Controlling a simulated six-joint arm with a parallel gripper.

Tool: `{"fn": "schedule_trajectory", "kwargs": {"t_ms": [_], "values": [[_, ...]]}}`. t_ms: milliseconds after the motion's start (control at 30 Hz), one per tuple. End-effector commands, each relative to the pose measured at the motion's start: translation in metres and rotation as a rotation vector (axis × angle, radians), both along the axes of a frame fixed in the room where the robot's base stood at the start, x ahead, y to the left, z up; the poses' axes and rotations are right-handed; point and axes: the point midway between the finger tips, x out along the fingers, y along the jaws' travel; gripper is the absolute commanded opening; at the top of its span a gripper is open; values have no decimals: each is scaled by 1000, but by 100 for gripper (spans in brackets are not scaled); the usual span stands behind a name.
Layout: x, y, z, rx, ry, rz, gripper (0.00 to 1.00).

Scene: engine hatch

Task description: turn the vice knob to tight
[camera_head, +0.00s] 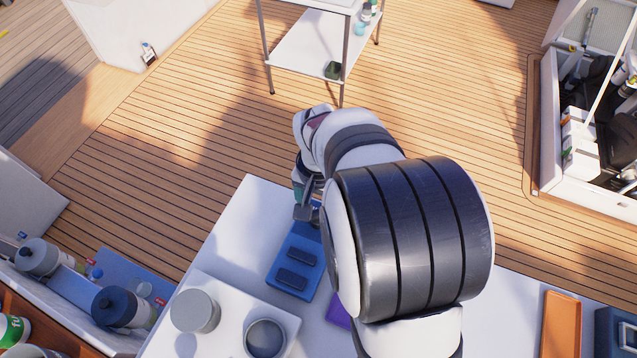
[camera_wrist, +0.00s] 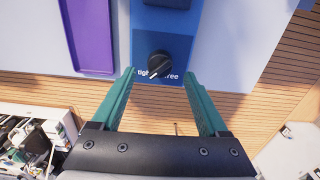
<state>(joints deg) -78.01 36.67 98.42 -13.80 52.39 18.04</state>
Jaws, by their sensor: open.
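The vice is a blue block with dark jaw bars (camera_head: 294,267) on the white table in the head view. In the wrist view its blue plate (camera_wrist: 148,42) shows at the top middle, with a black round knob (camera_wrist: 160,64) near its edge. The printed words "tight" and "free" sit left and right below the knob. A short pale mark on the knob points down and left, towards "tight". My gripper (camera_wrist: 160,80) is open, its two green fingers on either side of the knob without visible contact. In the head view my arm hides the knob.
A purple tray (camera_wrist: 92,35) lies left of the vice in the wrist view. Pots and a white board (camera_head: 245,312) stand at the table's front left. An orange tray (camera_head: 561,325) lies at the right. Wooden deck lies beyond the table edge.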

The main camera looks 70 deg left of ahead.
Motion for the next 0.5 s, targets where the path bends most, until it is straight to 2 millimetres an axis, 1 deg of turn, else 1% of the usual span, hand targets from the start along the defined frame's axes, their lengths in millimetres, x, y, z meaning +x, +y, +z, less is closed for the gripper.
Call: {"fn": "schedule_trajectory", "kwargs": {"t_ms": [33,100,200,300,400,500], "values": [[0,1,17,7,-3,1,77],[0,2,41,8,-2,0,77],[0,1,72,6,-2,0,77],[0,1,96,4,-1,0,77],[0,1,112,3,0,0,77],[0,0,120,1,-1,1,77]]}}
